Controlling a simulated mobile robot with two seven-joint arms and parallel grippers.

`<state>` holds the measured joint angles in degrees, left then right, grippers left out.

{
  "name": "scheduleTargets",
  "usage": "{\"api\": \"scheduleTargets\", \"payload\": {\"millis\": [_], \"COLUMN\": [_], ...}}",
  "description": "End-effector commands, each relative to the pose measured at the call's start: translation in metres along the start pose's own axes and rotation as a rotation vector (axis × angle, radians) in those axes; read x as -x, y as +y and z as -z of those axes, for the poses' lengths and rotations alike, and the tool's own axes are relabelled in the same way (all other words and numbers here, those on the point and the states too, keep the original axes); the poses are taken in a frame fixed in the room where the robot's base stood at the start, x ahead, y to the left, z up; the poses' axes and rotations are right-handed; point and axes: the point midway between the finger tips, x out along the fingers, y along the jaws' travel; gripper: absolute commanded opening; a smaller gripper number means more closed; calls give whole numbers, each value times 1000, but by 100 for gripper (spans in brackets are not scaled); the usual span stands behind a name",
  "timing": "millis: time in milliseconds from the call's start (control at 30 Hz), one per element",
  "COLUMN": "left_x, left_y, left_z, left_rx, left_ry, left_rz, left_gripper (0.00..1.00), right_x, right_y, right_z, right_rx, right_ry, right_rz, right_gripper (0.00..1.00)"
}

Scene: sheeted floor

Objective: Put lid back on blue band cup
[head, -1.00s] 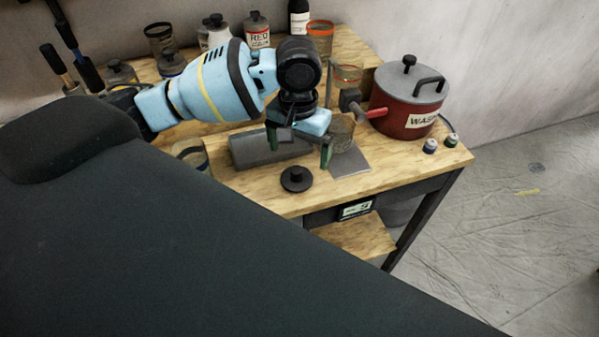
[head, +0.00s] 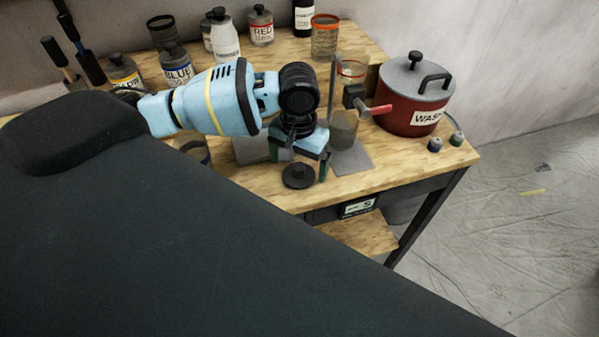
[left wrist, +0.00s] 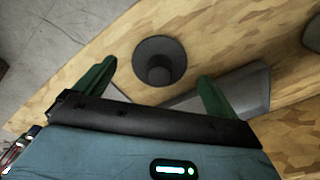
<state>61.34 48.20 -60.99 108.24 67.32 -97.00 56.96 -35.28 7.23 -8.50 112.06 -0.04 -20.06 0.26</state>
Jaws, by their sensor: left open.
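A round black lid with a knob (head: 298,177) lies flat on the wooden table near its front edge. It also shows in the left wrist view (left wrist: 160,50). My left gripper (head: 298,170) is open just above the lid, its green fingers on either side of it. In the left wrist view the lid sits between and a little beyond the fingertips (left wrist: 155,72), with nothing gripped. A cup with a dark, possibly blue band (head: 203,154) stands left of the gripper, mostly hidden by my arm. My right gripper is not in view.
A red pot (head: 408,108) stands farther right, near two small jars (head: 435,144). Labelled bottles and an orange-banded cup (head: 325,38) stand at the back.

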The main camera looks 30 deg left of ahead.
Motion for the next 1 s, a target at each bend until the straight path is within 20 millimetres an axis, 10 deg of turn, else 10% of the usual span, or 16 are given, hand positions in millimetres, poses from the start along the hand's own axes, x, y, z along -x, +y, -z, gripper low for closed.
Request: {"api": "scheduleTargets", "payload": {"millis": [533,1000], "left_x": [-18,-18], "left_y": [0,0], "left_z": [0,0], "left_rx": [0,0], "left_ry": [4,4], "left_rz": [0,0], "left_gripper": [96,47], "right_x": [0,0], "right_y": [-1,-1], "right_z": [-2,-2], "right_rx": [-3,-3], "right_ry": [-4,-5], "right_rz": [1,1], "right_gripper": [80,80]}}
